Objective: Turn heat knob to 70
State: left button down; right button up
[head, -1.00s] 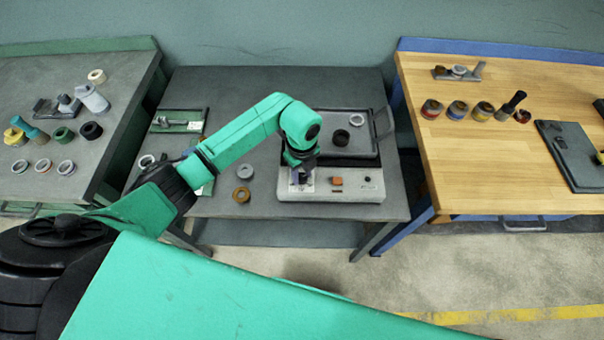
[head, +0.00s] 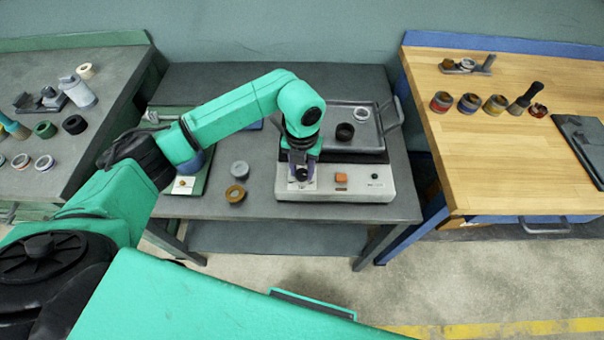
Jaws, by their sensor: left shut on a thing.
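The heater (head: 352,193) is a light grey box with a dark tray on top, on the middle grey table. Its front panel carries an orange switch (head: 341,177) and a small dark button or lamp (head: 375,176) to the right. My left gripper (head: 301,175) points down at the left part of this panel and is shut on the dark heat knob (head: 301,175). The fingers partly hide the knob and its scale, so I cannot read the setting. My right gripper is not in view.
A black ring (head: 345,131) and a pale ring (head: 361,114) lie in the heater's tray (head: 376,143). A grey ring (head: 240,169) and a brass ring (head: 235,193) lie left of the heater. A wooden table (head: 480,190) stands at right, a grey one (head: 75,165) at left.

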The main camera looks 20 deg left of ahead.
pick_arm(q)
jog(key=m+b, duration=0.3)
jog(key=shift+w+f+m, duration=0.15)
jog(key=shift+m, duration=0.15)
jog(key=m+b, duration=0.3)
jog(key=shift+m, duration=0.3)
jog(key=shift+m+b, duration=1.15)
jog(key=shift+m, duration=0.05)
jog(key=shift+r+m+b, duration=0.25)
jog(key=shift+m+b, duration=0.4)
jog(key=shift+m, duration=0.45)
jog(key=shift+c, duration=2.4)
grip_release()
